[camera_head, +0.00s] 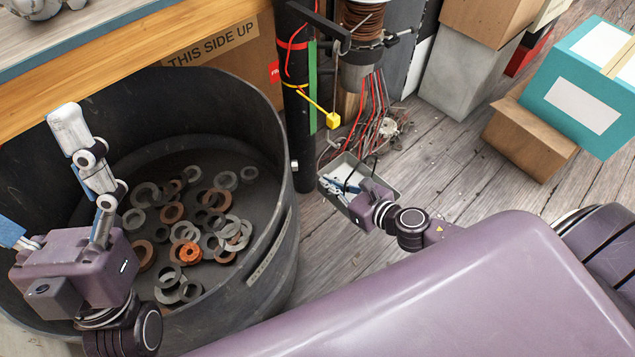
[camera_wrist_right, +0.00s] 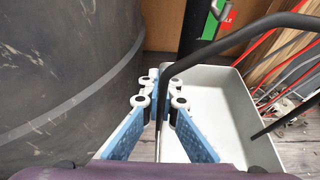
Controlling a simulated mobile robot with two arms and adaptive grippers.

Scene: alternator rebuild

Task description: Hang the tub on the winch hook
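The tub (camera_head: 386,170) is a small, light grey open box with a thin dark handle, just right of the black post's foot. In the right wrist view the tub (camera_wrist_right: 236,105) is seen from above, its handle (camera_wrist_right: 214,38) arching across it. My right gripper (camera_head: 346,183) is over the tub, its fingers close on both sides of the handle (camera_wrist_right: 160,88) and seemingly shut on it. My left gripper (camera_head: 42,178) is spread open and empty over the large bin.
A large black bin (camera_head: 215,90) with several metal rings stands left of the tub. Loose red and grey wires (camera_head: 372,110) hang behind the tub.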

